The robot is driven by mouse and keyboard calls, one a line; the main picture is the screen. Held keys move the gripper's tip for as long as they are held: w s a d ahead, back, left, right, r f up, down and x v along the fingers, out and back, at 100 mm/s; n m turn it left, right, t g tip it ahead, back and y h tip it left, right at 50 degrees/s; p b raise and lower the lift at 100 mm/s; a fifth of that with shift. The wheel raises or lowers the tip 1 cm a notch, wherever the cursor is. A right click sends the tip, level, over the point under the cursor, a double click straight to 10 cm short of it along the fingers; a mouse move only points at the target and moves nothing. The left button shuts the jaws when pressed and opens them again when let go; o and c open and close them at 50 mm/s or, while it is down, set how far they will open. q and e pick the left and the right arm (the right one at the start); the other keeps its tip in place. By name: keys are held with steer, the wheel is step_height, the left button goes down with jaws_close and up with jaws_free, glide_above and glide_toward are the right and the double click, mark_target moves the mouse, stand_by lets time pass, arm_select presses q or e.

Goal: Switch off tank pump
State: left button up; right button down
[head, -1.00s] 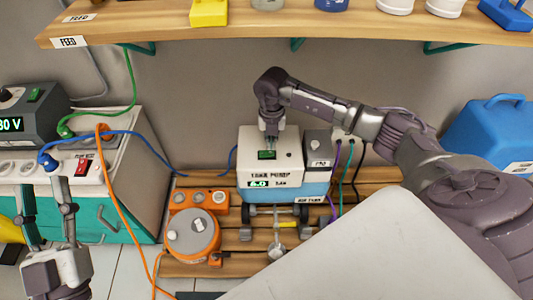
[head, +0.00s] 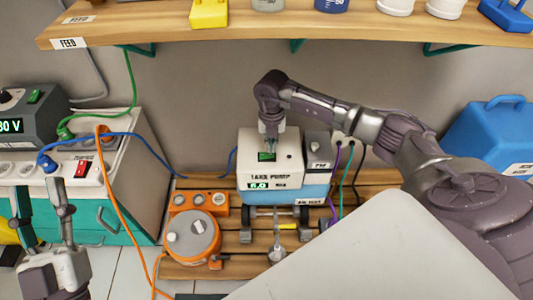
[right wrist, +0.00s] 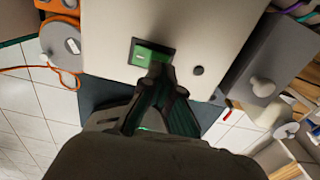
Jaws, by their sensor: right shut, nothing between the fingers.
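The tank pump (head: 258,160) is a white box on a blue tank, labelled "TANK PUMP", with a small lit display on its front. A green rocker switch (head: 267,156) sits on its top; in the right wrist view the switch (right wrist: 152,55) is green in a dark frame. My right gripper (head: 270,146) points down at the switch. In the right wrist view its shut fingertips (right wrist: 162,72) are at the switch's lower edge; I cannot tell whether they touch it. My left gripper (head: 43,190) is open and empty at the lower left.
A power strip (head: 85,172) with a red switch and plugs lies on the left cabinet. A wooden shelf (head: 300,27) hangs above. A blue jug (head: 490,130) is at the right.

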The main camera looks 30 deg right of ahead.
arm_select(q)
steer(key=shift+s+r+t+h, duration=0.4)
steer(key=shift+s+r+t, duration=0.2)
steer(key=shift+r, duration=0.2)
arm_select(e)
steer(key=shift+f, duration=0.4)
stand_by(0.5)
